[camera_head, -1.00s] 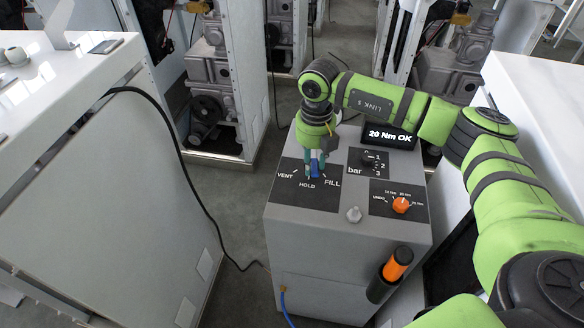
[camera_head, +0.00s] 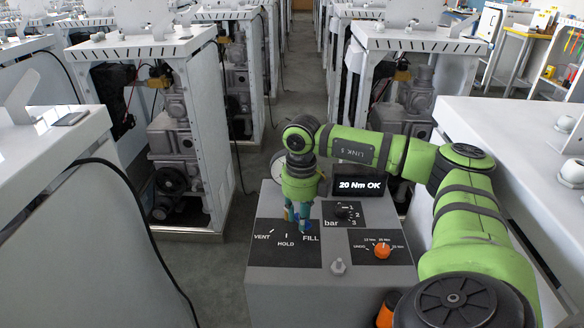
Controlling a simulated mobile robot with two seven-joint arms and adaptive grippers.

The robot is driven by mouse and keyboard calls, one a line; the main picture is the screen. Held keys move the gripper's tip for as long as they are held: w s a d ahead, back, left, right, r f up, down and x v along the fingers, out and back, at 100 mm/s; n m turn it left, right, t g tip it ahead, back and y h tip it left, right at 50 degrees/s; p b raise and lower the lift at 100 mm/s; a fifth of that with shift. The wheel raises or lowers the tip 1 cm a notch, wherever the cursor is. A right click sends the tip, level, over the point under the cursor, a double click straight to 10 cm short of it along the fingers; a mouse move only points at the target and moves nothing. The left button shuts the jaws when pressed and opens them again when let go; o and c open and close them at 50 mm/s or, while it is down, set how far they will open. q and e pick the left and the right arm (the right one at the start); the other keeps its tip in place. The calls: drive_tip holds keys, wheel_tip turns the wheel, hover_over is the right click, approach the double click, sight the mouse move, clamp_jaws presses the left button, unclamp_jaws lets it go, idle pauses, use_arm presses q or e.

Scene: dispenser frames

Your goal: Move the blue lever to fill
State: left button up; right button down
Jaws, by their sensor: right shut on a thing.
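The blue lever (camera_head: 303,227) stands on the black VENT/HOLD/FILL plate (camera_head: 268,255) on top of the grey dispenser box (camera_head: 300,295). Its visible blue end is right by the FILL mark, to the right of HOLD. My right gripper (camera_head: 297,216) comes down from above and is shut on the lever. Its teal fingers hide part of the lever and its pivot. My left gripper is not in view.
The box also carries a lit display (camera_head: 359,184) reading "20 Nm OK", a black bar knob (camera_head: 342,213), an orange torque knob (camera_head: 382,251) and a small grey knob (camera_head: 338,267). An orange-topped tool (camera_head: 386,310) is at its front. White cabinets flank the aisle.

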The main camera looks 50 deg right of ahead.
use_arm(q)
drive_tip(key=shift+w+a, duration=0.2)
use_arm(e)
drive_tip(key=c, duration=0.9)
unclamp_jaws()
drive_tip(key=shift+c, duration=0.2)
drive_tip(key=shift+r, duration=0.1)
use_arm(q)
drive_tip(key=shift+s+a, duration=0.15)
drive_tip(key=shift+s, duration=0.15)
use_arm(e)
wheel_tip(320, 180, up, 12)
